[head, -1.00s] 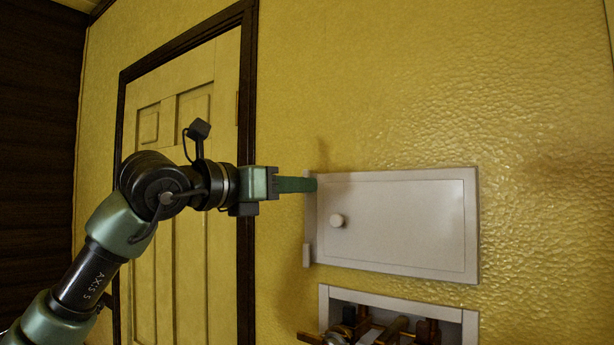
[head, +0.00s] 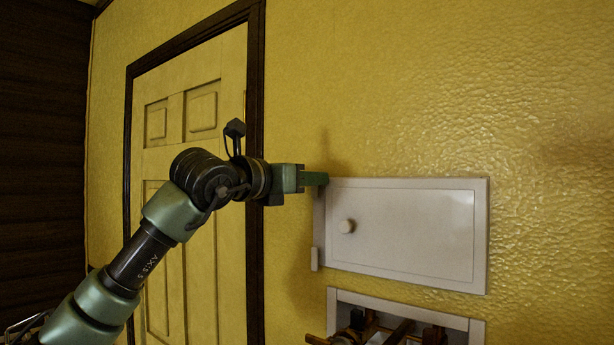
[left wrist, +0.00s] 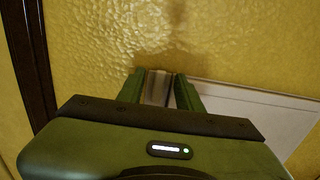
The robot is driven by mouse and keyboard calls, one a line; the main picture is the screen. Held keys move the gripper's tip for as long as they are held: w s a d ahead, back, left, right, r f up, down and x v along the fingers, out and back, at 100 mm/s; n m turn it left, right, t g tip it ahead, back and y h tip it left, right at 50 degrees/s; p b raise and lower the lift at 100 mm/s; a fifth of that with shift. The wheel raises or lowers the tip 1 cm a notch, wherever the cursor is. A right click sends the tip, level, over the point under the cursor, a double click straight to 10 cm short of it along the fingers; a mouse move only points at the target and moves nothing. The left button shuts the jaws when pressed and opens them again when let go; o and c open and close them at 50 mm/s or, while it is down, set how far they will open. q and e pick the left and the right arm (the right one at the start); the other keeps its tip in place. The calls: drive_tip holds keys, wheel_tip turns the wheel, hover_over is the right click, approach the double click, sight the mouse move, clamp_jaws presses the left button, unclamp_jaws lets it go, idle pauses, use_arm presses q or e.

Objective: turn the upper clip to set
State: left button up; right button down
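My left gripper (head: 316,179) is at the upper left corner and hides the upper clip in the head view. My right gripper is not in view.
Below the panel is an open white-framed recess (head: 458,322) with dark and brass-coloured parts. A panelled door (head: 190,120) with a dark frame stands to the left. The wall right of the panel is clear.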

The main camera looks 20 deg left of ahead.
sight(329, 194)
use_arm(q)
drive_tip(key=c, duration=0.6)
clamp_jaws()
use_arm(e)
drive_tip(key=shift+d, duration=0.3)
